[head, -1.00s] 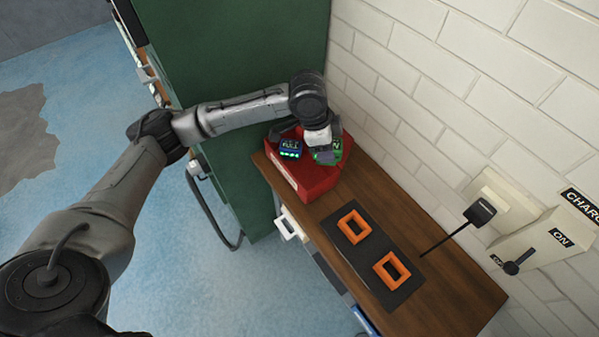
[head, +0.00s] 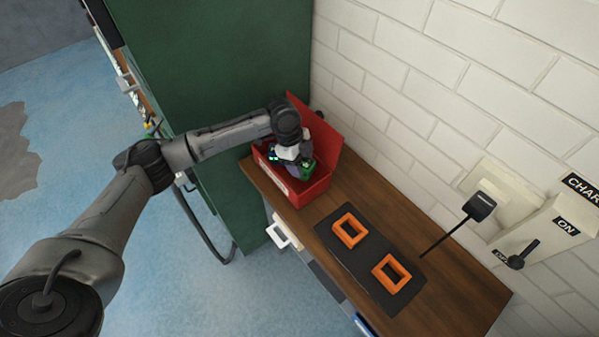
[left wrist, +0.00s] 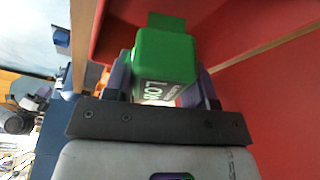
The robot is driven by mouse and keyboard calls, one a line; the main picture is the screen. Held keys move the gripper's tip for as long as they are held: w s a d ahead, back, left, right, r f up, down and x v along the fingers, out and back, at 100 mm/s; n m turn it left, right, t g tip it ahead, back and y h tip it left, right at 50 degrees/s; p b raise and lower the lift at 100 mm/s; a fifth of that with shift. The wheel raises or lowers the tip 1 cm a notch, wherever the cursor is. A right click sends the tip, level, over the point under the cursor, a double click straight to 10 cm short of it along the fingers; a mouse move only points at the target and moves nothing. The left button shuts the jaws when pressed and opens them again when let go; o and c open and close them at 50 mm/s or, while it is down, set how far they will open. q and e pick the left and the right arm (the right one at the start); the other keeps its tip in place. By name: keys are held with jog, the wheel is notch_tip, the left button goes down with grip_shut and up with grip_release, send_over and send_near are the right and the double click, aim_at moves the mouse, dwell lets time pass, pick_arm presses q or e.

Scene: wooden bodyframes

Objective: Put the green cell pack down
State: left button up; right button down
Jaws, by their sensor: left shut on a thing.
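My left gripper (head: 303,167) is shut on the green cell pack (head: 308,172). In the head view it is at the open red box (head: 292,194), at the far end of the wooden bench. The pack is partly hidden by the gripper. I cannot tell whether it touches the box floor. In the left wrist view the green pack (left wrist: 165,62), with white letters partly showing, sits between the two fingers of the gripper (left wrist: 162,85). Red surfaces lie close around it. My right gripper is out of view.
The red lid (head: 320,142) stands up behind the box. Two orange square frames (head: 350,230) (head: 391,273) sit on a black mat (head: 370,258). A green cabinet (head: 215,75) stands to the left and a white brick wall (head: 420,100) behind the bench (head: 445,300).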

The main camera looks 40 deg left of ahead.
pick_arm(q)
jog(key=shift+f, duration=2.4)
jog(key=shift+f, duration=0.15)
jog(key=o, duration=1)
jog(key=v, duration=1.2)
